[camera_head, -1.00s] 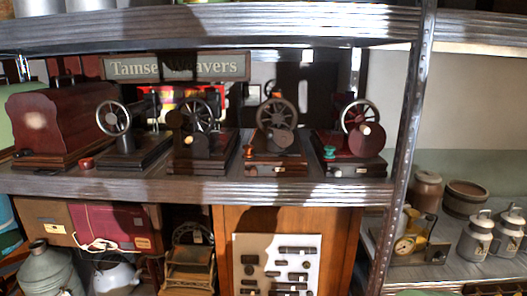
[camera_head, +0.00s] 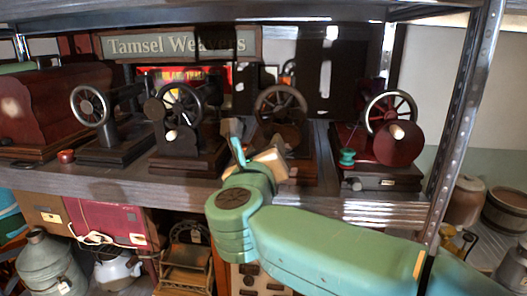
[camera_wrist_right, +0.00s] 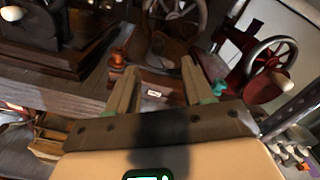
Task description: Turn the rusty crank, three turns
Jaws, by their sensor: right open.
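Several hand-crank sewing machines stand in a row on the shelf. The third from the left has a brown, rusty-looking wheel (camera_head: 281,103); its lower part and any crank handle are partly hidden behind my right gripper (camera_head: 255,158). In the right wrist view this wheel (camera_wrist_right: 176,8) is cut off at the top edge. My right gripper (camera_wrist_right: 160,75) is open, its two fingers pointing at that machine's base (camera_wrist_right: 160,88), with nothing between them. I cannot tell whether it touches the base. My left gripper is not in view.
A dark red machine (camera_head: 392,147) with a pale handle stands to the right, a green spool (camera_head: 347,157) beside it. A black machine (camera_head: 182,115) stands to the left. An orange spool (camera_wrist_right: 118,58) is near the left finger. A metal shelf post (camera_head: 466,115) rises at right.

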